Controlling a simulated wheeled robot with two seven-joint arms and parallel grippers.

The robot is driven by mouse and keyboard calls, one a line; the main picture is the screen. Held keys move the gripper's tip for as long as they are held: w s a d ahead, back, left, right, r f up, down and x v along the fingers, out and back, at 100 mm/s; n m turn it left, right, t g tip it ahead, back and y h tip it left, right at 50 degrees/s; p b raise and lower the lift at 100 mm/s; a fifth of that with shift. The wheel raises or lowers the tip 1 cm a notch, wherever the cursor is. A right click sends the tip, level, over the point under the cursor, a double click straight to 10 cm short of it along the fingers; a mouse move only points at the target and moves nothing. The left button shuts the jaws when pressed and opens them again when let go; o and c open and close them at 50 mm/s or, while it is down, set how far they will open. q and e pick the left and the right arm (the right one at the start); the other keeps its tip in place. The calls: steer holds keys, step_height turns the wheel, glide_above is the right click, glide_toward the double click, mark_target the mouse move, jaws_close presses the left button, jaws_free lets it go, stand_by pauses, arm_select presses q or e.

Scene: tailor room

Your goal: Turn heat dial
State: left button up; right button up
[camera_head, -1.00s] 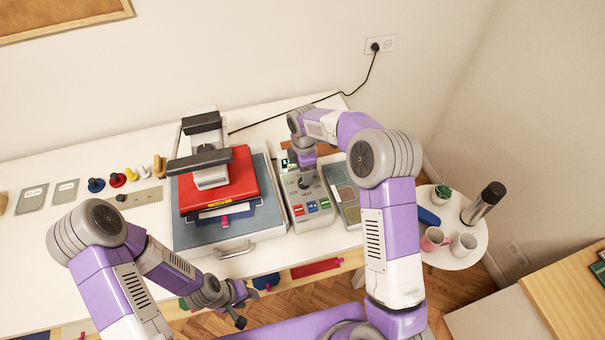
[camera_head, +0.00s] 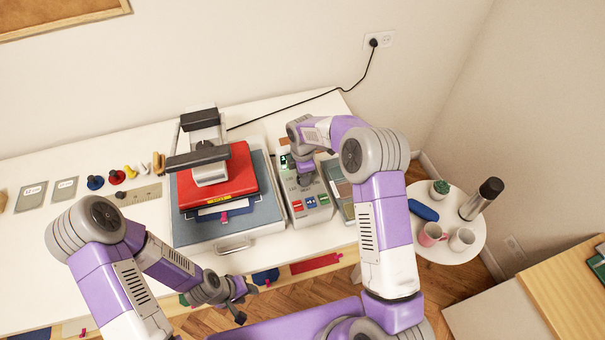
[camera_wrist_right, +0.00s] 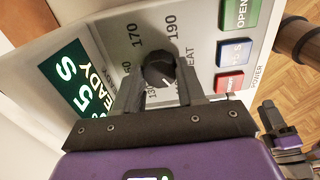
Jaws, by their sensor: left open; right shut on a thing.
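The heat dial (camera_wrist_right: 160,68) is a black round knob on the grey control panel (camera_wrist_right: 198,30). Numbers such as 170 and 190 are printed around it. My right gripper (camera_wrist_right: 160,88) is shut on the dial, with one finger on each side, in the right wrist view. In the head view the right gripper (camera_head: 305,180) is over the control panel and hides the dial. A green display (camera_wrist_right: 80,88) on the panel reads READY with figures partly cut off. My left gripper (camera_head: 240,298) is open and empty in front of the table's front edge.
The red and blue heat press (camera_head: 215,180) stands left of the panel. Green, blue and red buttons (camera_wrist_right: 235,52) sit beside the dial. A swatch board (camera_head: 341,186) lies right of the panel. A round side table (camera_head: 455,250) holds mugs and a flask.

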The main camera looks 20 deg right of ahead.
steer(key=shift+m, duration=0.3)
steer(key=m+b, duration=0.1)
steer(key=m, duration=0.1)
steer(key=shift+m, duration=0.3)
steer(key=m+b, duration=0.1)
steer(key=m, duration=0.1)
steer(key=shift+m, duration=0.3)
steer(key=m+b, duration=0.1)
steer(key=m, duration=0.2)
steer(key=shift+m, duration=0.4)
steer(key=m+b, duration=0.1)
steer(key=m, duration=0.2)
steer(key=shift+r+m, duration=0.1)
steer(key=shift+m, duration=0.2)
steer(key=m, duration=0.5)
steer(key=shift+w, duration=0.1)
steer(key=m, duration=0.5)
